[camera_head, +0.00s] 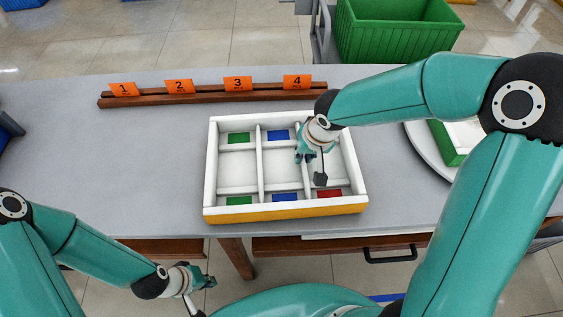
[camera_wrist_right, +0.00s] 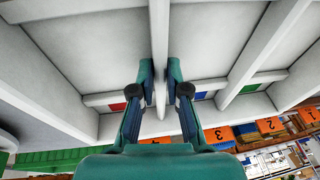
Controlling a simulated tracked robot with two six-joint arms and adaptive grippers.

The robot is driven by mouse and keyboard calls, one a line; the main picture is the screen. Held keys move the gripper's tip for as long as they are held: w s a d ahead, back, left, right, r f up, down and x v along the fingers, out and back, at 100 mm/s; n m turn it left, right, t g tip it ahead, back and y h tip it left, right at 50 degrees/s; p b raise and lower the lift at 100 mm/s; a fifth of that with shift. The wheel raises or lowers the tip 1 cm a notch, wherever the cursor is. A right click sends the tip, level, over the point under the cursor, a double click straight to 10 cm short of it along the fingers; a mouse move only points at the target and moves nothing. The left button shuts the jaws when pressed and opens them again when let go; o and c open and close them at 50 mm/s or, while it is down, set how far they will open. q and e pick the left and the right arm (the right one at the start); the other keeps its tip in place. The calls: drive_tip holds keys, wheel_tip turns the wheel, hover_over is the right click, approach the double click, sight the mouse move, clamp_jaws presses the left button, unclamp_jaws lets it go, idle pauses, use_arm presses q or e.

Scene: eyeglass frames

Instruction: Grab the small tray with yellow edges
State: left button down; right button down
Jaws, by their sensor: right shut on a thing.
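A white tray (camera_head: 209,165) with a yellow front edge (camera_head: 285,212) lies on the grey table. Dividers split it into several compartments with green, blue and red patches. My right gripper (camera_head: 314,172) reaches down into the tray's right half. In the right wrist view its fingers (camera_wrist_right: 160,82) are shut on a thin white divider (camera_wrist_right: 159,40), one finger on each side. My left gripper (camera_head: 203,292) is apart from the tray, low at the left in front of the table edge. Its fingers look spread, with nothing between them.
A brown wooden rack (camera_head: 215,96) with orange cards numbered 1 to 4 stands behind the tray. A round white plate with a green box (camera_head: 442,140) is at the right, partly behind my right arm. A green crate (camera_head: 390,32) stands beyond the table.

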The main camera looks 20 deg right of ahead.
drive_tip(key=shift+r, duration=0.15)
wheel_tip(320, 180, up, 20)
drive_tip(key=p, duration=0.2)
idle(0.6)
